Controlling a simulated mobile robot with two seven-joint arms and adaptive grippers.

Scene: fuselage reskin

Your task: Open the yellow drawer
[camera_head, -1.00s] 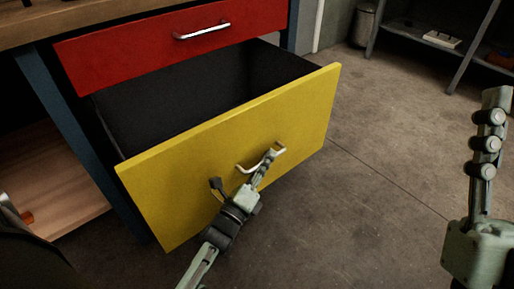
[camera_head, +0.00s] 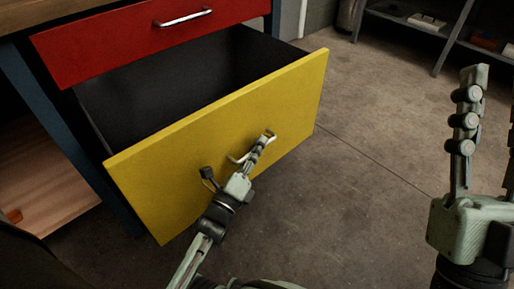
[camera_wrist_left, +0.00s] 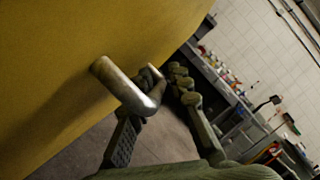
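The yellow drawer (camera_head: 150,185) stands pulled well out of the bench, showing its dark, empty-looking interior (camera_head: 180,90). Its curved metal handle (camera_wrist_left: 122,86) is on the front panel. My left gripper (camera_head: 264,140) is at this handle. In the left wrist view its fingers (camera_wrist_left: 160,82) straddle the handle and close in on it toward the tips; the exact contact is partly hidden by the handle. My right gripper (camera_head: 470,75) points up at the right, away from the drawer; it shows side-on, so its opening is hidden.
A shut red drawer (camera_head: 95,48) with a metal handle is above the yellow one. A blue bench leg (camera_head: 50,130) and a wooden shelf (camera_head: 50,195) are at the left. Grey shelving (camera_head: 445,45) stands at the back right. The concrete floor (camera_head: 370,140) between is clear.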

